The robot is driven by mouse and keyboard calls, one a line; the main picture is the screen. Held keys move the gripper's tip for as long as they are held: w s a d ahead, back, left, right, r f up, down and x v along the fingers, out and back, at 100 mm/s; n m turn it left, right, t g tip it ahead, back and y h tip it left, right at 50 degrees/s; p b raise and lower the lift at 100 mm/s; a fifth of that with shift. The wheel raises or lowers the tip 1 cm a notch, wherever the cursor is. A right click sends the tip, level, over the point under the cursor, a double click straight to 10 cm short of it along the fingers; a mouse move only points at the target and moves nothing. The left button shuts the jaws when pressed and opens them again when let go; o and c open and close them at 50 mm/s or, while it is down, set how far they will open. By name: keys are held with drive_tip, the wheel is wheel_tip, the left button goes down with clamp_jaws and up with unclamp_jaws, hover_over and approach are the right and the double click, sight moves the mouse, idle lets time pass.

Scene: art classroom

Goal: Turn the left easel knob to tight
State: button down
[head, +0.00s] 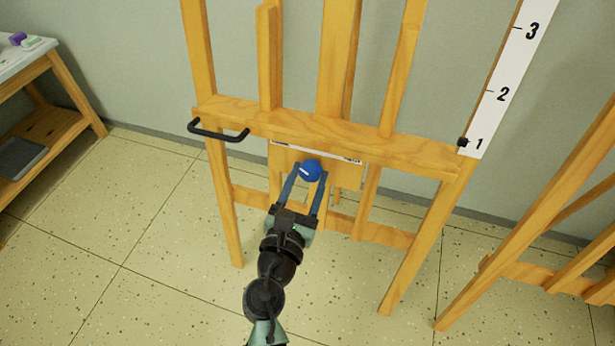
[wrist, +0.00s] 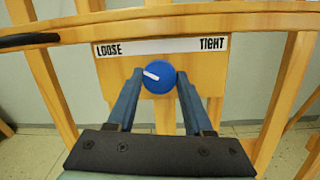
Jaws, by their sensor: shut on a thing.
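The knob (head: 311,171) is a round blue dial with a white pointer mark, on a wooden panel below the easel's crossbar. In the wrist view the knob (wrist: 159,77) sits under a white label strip (wrist: 160,46) reading LOOSE at left and TIGHT at right. Its white mark points up and left, toward the LOOSE side. My gripper (head: 306,182) has its two blue fingers on either side of the knob, shut on it. In the wrist view the fingertips of my gripper (wrist: 159,78) touch the knob's left and right sides.
The wooden easel (head: 420,155) has a black handle (head: 218,131) at the left of its crossbar. A numbered white scale (head: 500,95) with a black pointer is at its right. Another easel (head: 540,220) stands at right, a table (head: 45,90) at far left. Floor between is clear.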

drive_tip(key=shift+f+m, duration=0.1)
drive_tip(key=shift+m, duration=0.3)
drive_tip(key=m+h+b, duration=0.1)
drive_tip(key=m+b, duration=0.1)
drive_tip(key=m, duration=0.3)
drive_tip(key=shift+a+g+b, duration=0.1)
drive_tip(key=shift+g+b, duration=0.2)
drive_tip(key=shift+b, duration=0.05)
drive_tip(key=m+g+h+b, duration=0.1)
drive_tip(key=m, duration=0.6)
drive_tip(key=shift+a+m, duration=0.1)
drive_tip(key=shift+m, duration=0.2)
drive_tip(key=m+g, duration=0.1)
drive_tip(key=m, duration=0.5)
drive_tip(key=shift+m+h+b, duration=0.3)
drive_tip(key=shift+m+b, duration=0.1)
drive_tip(key=m, duration=0.3)
drive_tip(key=m+g, duration=0.1)
drive_tip(key=m, duration=0.1)
drive_tip(key=shift+w+r, duration=0.1)
drive_tip(key=shift+r, duration=0.15)
drive_tip(key=shift+m, duration=0.3)
drive_tip(key=shift+c, duration=1.5)
unclamp_jaws()
drive_tip(key=shift+a, duration=0.1)
